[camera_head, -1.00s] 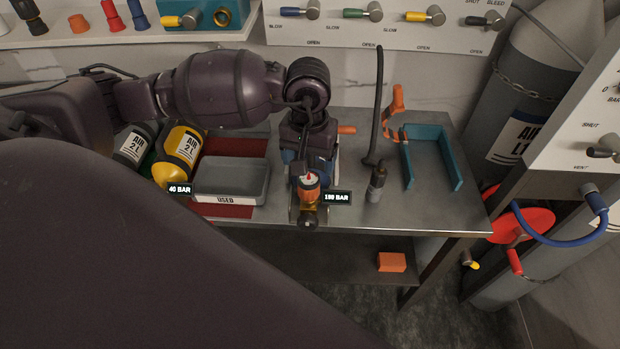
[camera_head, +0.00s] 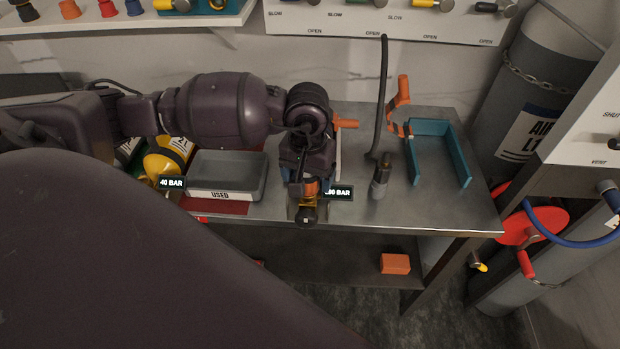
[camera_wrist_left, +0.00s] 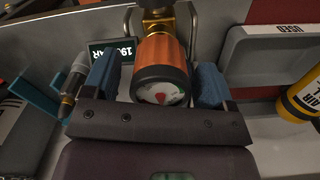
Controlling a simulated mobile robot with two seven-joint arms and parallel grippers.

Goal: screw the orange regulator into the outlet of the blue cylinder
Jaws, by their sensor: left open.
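The orange regulator (camera_wrist_left: 162,65), with a round gauge at its near end, sits in line with a brass fitting (camera_wrist_left: 158,20) in the left wrist view. In the head view only a small orange part of the regulator (camera_head: 310,187) shows below my left gripper (camera_head: 305,190), with the brass fitting (camera_head: 307,201) just under it. My left gripper is open, its two blue-padded fingers (camera_wrist_left: 157,88) on either side of the regulator, with gaps visible. The blue cylinder is largely hidden behind my gripper; I cannot tell how far the regulator is threaded. My right gripper is out of view.
A grey USED tray (camera_head: 222,194) and a yellow cylinder (camera_head: 165,160) lie left of my gripper. The bench front right is clear.

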